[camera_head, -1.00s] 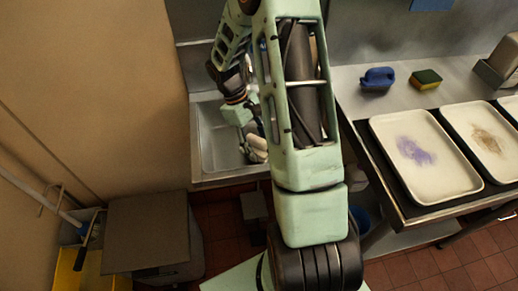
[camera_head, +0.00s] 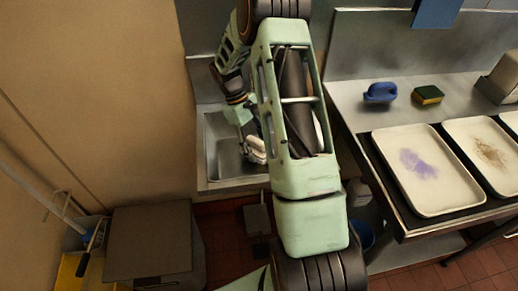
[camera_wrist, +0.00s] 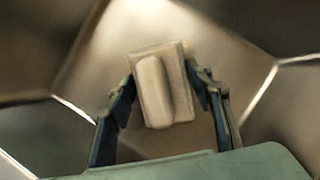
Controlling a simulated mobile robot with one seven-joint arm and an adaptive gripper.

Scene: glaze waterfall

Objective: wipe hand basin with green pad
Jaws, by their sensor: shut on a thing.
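The hand basin (camera_head: 224,162) is a grey metal sink at the left end of the counter, partly hidden by my arm. My gripper (camera_wrist: 161,82) is shut on a pale beige pad (camera_wrist: 154,92) with a rounded raised grip. In the head view the held pad (camera_head: 256,149) shows inside the right part of the basin, low down. I cannot tell whether its underside touches the basin, and no green shows on it. In the wrist view metal basin walls surround the gripper. A yellow sponge with a dark green top (camera_head: 428,95) lies on the counter.
A blue brush-like tool (camera_head: 380,93) lies left of the sponge. Pale trays stand on the counter to the right, one with a purple stain (camera_head: 418,164), another with a brown stain (camera_head: 490,152). A grey bin (camera_head: 150,245) and a yellow bucket (camera_head: 75,272) stand at lower left.

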